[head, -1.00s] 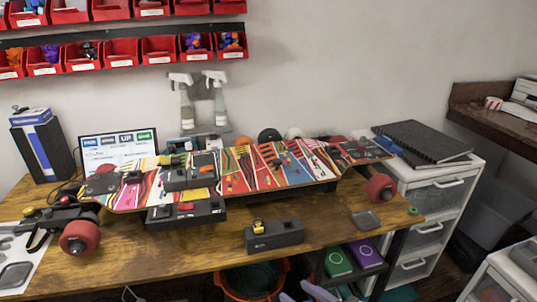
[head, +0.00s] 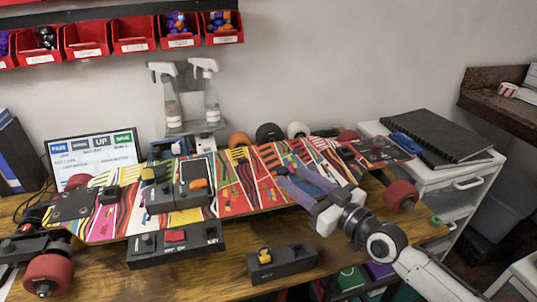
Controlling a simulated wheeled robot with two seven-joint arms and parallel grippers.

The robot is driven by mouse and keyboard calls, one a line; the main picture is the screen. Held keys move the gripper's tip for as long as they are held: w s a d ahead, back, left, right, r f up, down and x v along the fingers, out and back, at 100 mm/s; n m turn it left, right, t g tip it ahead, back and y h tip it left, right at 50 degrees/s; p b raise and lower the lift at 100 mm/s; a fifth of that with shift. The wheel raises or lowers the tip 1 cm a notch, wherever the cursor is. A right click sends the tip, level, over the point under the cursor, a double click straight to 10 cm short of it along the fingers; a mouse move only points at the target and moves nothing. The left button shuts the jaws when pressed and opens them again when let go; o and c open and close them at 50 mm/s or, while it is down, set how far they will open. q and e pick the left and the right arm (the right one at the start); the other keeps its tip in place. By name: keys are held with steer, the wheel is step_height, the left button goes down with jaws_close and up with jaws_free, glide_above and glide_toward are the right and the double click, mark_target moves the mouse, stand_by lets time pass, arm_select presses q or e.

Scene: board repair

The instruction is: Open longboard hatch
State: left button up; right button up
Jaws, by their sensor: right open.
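The longboard (head: 245,185) has a colourful striped deck and red wheels, and lies across the wooden workbench. A dark module (head: 180,194) with an orange switch (head: 198,184) sits on its left half. I cannot tell a hatch lid's outline for certain; no part of the deck looks raised. My right gripper (head: 291,184) has purple fingers and comes in from the lower right. It is open and empty, in front of or over the right half of the deck; contact cannot be told. My left gripper is not in view.
A dark box with a red button (head: 176,248) sits at the board's front edge. A dark key box (head: 282,264) stands in front on the bench (head: 225,285). Spray bottles (head: 211,100) and a screen (head: 95,158) stand behind. White drawers (head: 468,184) are at the right.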

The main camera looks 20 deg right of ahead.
mark_target(272, 171)
steer(key=b+x, duration=0.1)
steer(key=x, duration=0.8)
steer(key=shift+a+r, duration=0.1)
steer(key=shift+a, duration=0.1)
jaws_close()
